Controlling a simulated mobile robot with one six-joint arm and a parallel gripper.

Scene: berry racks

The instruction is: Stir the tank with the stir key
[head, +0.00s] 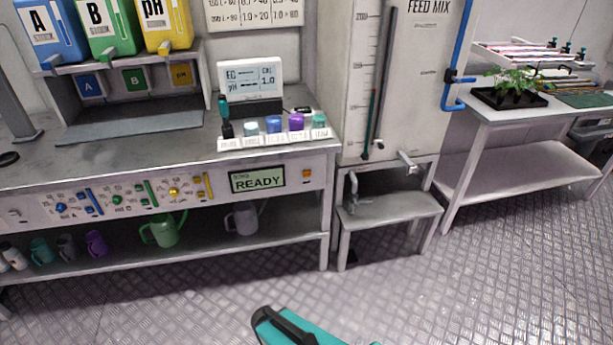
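The tank (420,95) labelled FEED MIX stands at the centre right in the head view. It is a tall pale box with a level scale and a dark vertical tube on its front. A small tap (407,162) sticks out low on its front. A grey metal piece with a bent upper end (354,190) stands at the left of the low stool under the tank; I cannot tell whether it is the stir key or a fitting. No other stir key is clear. A teal and black part of my arm shows at the bottom edge. My gripper's fingers are not in view.
A grey stool (390,208) stands below the tank. Left is a workbench (120,150) with bottles, a meter (250,80), a READY panel (258,180) and jugs on its lower shelf. Right is a table (560,113) with a seedling tray. The metal floor in front is clear.

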